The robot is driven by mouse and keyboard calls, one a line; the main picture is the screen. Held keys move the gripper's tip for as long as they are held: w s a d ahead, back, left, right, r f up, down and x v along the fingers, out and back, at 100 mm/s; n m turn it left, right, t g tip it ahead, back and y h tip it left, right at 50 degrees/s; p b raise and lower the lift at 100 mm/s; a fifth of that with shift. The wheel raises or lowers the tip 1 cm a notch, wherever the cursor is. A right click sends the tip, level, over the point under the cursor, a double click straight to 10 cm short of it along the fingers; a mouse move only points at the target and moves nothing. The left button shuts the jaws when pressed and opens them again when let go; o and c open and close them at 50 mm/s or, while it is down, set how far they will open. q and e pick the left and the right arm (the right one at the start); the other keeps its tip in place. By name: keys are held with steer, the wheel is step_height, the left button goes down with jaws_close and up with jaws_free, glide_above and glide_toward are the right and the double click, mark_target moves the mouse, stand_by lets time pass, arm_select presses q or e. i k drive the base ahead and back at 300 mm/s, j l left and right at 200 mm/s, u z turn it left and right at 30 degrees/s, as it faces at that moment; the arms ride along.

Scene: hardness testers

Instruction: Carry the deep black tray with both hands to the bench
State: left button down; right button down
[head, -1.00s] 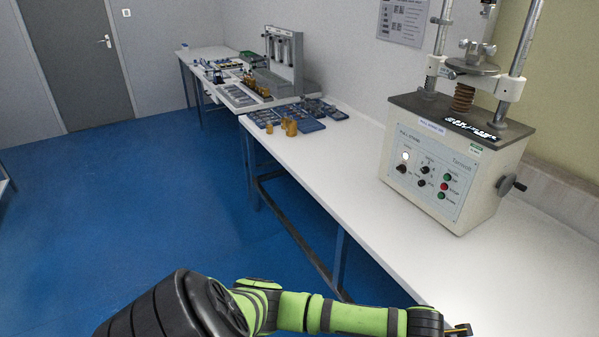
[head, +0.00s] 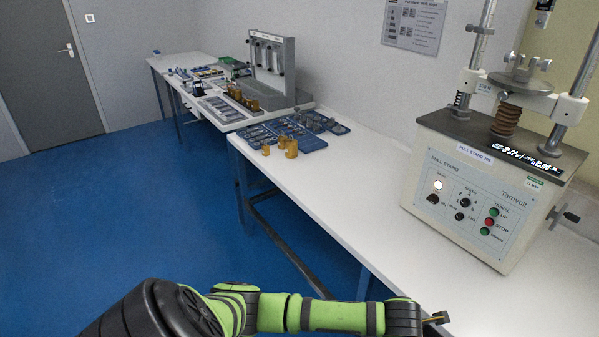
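No deep black tray shows in the head view. A long white bench (head: 330,200) runs along the wall from the back to the lower right. My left arm stretches across the bottom of the view, and the tip of my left gripper (head: 438,319) shows at its right end, in front of the bench top. Most of this gripper is hidden or cut off by the bottom edge, so I cannot tell whether it is open or shut. My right gripper is out of view.
A pull stand tester (head: 490,175) stands on the bench at the right. Brass weights (head: 289,147) and blue trays of small parts (head: 290,134) lie at its far end. A second table (head: 160,64) stands beyond, with a grey apparatus (head: 270,68). Blue floor is open at left.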

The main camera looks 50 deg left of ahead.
mark_target(318, 185)
steer(key=j, duration=2.65)
steer(key=i+j, duration=0.15)
steer(key=j, duration=0.15)
steer(key=i+j, duration=0.15)
steer(key=j, duration=0.2)
steer(key=i+j, duration=0.15)
steer(key=j, duration=0.15)
steer(key=i+j, duration=0.35)
steer(key=i, duration=0.2)
